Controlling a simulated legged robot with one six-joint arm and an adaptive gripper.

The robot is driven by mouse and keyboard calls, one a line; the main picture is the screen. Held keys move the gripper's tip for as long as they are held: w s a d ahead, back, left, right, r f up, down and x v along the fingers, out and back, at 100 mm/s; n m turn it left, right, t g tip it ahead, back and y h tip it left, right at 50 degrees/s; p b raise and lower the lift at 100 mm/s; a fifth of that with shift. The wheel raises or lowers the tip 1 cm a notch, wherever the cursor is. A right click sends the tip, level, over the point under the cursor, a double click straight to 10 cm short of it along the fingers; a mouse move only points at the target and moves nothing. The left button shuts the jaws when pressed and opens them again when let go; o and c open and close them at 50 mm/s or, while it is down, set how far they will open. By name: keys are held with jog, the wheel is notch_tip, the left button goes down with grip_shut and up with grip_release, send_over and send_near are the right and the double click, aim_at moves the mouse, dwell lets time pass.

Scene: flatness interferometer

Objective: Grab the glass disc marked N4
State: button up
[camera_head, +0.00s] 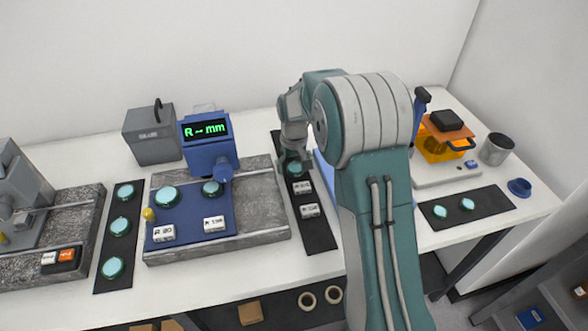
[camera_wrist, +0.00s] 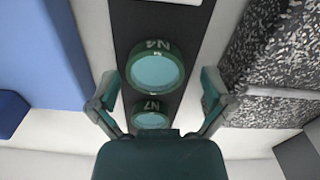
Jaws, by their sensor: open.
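The glass disc marked N4 (camera_wrist: 157,70) has a pale blue-green face and a dark green rim with its mark upside down in the wrist view. It lies flat on a black strip (camera_wrist: 190,22). A second disc marked N7 (camera_wrist: 150,119) lies beside it, lower in that view and partly hidden by my gripper's body. My gripper (camera_wrist: 159,84) is open, its fingers either side of N4 in the picture and apart from it. In the head view my gripper (camera_head: 292,163) is over the black strip, where one disc shows under it; its mark is unreadable there.
White label blocks (camera_head: 309,210) lie on the strip's near part. A granite block with a blue plate (camera_head: 190,225) and display instrument (camera_head: 208,140) stands left. Another black strip (camera_head: 466,207) with two discs is at right. More discs lie on a left strip (camera_head: 117,240).

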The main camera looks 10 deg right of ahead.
jog(key=shift+d, duration=0.25)
jog(key=c, duration=1.1)
